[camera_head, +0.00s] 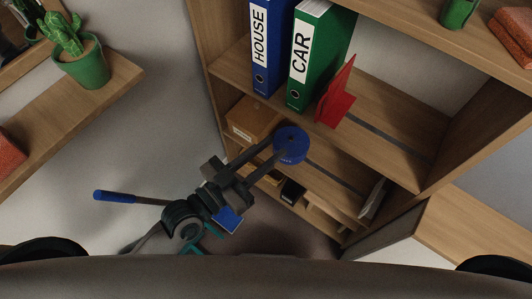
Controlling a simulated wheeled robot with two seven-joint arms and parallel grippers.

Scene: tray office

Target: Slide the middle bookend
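A red bookend (335,97) stands tilted on the middle shelf (385,137), to the right of a green binder marked CAR (313,55). A dark slot runs along the shelf to its right. A pale bookend-like plate (373,200) stands on the lower shelf, at its right end. My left gripper (279,148) is below and left of the red bookend, apart from it. Its two dark fingers are spread, and their tips overlap a round blue thing (291,146); I cannot tell whether they touch it. My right gripper is out of view.
A blue binder marked HOUSE (268,45) stands left of the green one. A wooden box (252,120) sits on the lower shelf. A side shelf at left holds a potted cactus (82,62). The middle shelf is clear right of the red bookend.

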